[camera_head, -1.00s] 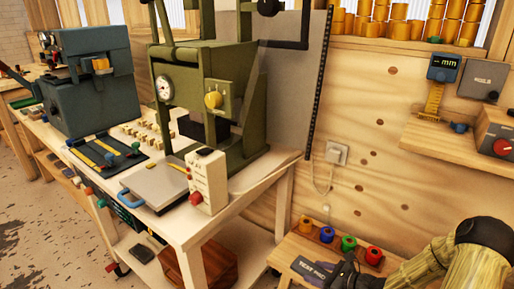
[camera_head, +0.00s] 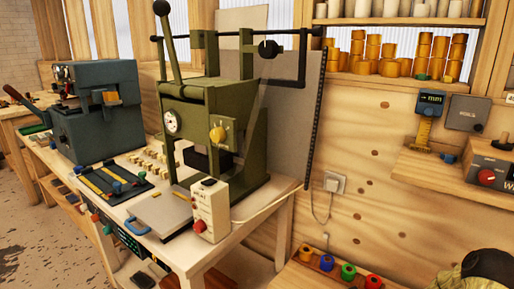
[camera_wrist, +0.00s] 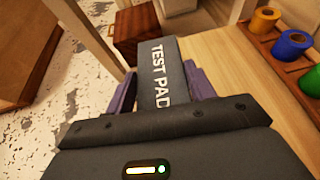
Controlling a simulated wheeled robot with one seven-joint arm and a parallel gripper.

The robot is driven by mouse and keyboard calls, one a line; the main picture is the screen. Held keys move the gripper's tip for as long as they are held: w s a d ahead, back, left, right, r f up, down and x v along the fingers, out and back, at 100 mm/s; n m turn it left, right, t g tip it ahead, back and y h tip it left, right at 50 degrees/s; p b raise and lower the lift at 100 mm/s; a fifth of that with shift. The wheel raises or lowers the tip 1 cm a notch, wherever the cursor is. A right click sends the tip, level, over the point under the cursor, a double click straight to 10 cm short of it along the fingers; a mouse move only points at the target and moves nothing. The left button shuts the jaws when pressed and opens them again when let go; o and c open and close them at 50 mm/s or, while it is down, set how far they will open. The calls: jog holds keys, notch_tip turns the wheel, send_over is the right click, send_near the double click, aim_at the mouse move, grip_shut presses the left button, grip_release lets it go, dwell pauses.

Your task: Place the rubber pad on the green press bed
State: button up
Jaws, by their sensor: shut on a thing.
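The rubber pad (camera_wrist: 158,72), a dark slab with "TEST PAD" in white letters, is in the wrist view. My gripper (camera_wrist: 162,88) is shut on it, with a purple finger at each side. The green press (camera_head: 215,105) stands on the bench in the middle of the head view, with a round gauge and a yellow knob. Its green bed (camera_head: 248,188) is low between the uprights, partly hidden by the control box, and a dark block (camera_head: 207,158) shows in the opening above.
A white control box (camera_head: 209,208) and a grey plate (camera_head: 160,212) are in front of the press. A blue-grey machine (camera_head: 98,115) stands left. Coloured rolls (camera_head: 348,272) sit in a wooden rack at lower right.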

jog(key=s+a+r+p, duration=0.2)
jog(key=r+p, duration=1)
jog(key=p, duration=0.2)
jog(key=s+a+r+n+g+p, duration=0.1)
jog(key=s+r+p, duration=0.1)
jog(key=r+p, duration=1.1)
jog(key=p, duration=0.2)
jog(key=shift+s+a+r+y+p, duration=0.3)
jog(key=shift+a, duration=0.1)
notch_tip(320, 180, up, 17)
jog(key=p, duration=1.7)
jog(key=shift+s, duration=0.1)
